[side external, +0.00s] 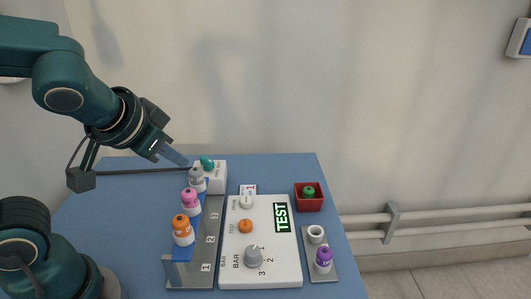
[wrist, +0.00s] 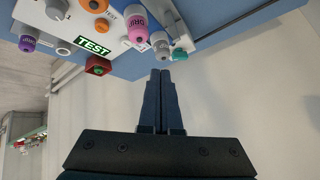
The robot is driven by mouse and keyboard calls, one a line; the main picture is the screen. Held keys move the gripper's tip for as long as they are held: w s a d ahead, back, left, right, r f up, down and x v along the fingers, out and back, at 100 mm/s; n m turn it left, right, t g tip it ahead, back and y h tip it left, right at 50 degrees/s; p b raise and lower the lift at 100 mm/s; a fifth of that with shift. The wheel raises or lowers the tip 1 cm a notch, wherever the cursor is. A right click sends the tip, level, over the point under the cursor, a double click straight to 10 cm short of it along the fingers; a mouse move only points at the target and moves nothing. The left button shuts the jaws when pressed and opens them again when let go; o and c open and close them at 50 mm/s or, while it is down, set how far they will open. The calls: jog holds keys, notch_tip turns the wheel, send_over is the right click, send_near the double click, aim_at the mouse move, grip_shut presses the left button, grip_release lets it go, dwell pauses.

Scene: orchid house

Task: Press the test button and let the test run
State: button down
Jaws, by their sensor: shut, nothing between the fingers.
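A white control panel (side external: 272,268) lies on the blue table. Its orange test button (side external: 245,226) sits beside the printed word TEST, between a white button (side external: 246,202) and a grey knob (side external: 254,257) marked BAR with 1, 2, 3. The display (side external: 282,217) is lit and reads TEST in bright letters; it also shows in the wrist view (wrist: 93,46). My gripper (side external: 184,161) is shut and empty. It is in the air near the back of the table, behind and left of the panel, apart from the button. In the wrist view its fingers (wrist: 161,76) are together.
A rack (side external: 206,255) left of the panel holds orange (side external: 183,232), pink (side external: 190,202) and grey (side external: 197,182) bottles. A white box (side external: 219,177) with a teal-topped item stands behind.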

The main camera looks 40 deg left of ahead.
jog(key=w+d+m+t, duration=0.1)
jog(key=w+d+m, duration=0.2)
jog(key=w, duration=0.3)
jog(key=m, duration=0.3)
send_over(241, 227)
notch_tip(241, 227, down, 4)
jog(key=shift+r, duration=0.2)
jog(key=shift+f, duration=4.4)
jog(key=shift+f, duration=0.4)
